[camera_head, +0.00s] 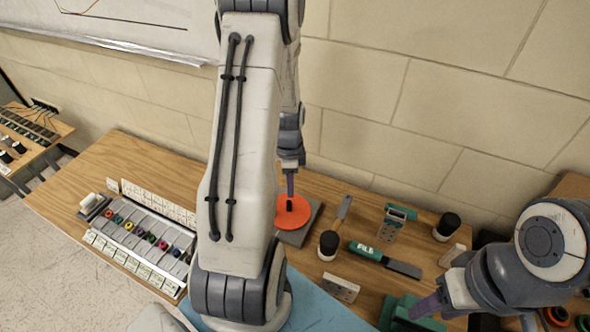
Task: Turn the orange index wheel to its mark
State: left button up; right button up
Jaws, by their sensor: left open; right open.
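The orange index wheel (283,216) lies flat on a grey square plate (296,237) on the wooden bench, with a small black piece standing at its middle. My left gripper (291,193) points down just above the wheel's black middle piece. Its purple fingers overlap in this view, and I cannot tell whether they touch the piece. It is open. My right gripper (424,308) is open at the lower right, beside a green tool, with no object seen held in it. The wheel's mark cannot be made out, and my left arm hides part of the bench left of the wheel.
A grey rack (140,243) with several coloured rings stands left on the bench. Right of the wheel lie a green-handled file (366,251), a black-capped jar (328,246), another dark-capped jar (447,227) and a white block (341,287). The wall rises close behind the bench.

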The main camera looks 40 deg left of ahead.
aim_at(289, 202)
pick_arm(q)
notch_tip(289, 202, down, 9)
jog(key=b, duration=0.7)
jog(key=shift+a, duration=0.1)
jog(key=shift+s+r, duration=0.1)
jog(key=shift+r, duration=0.05)
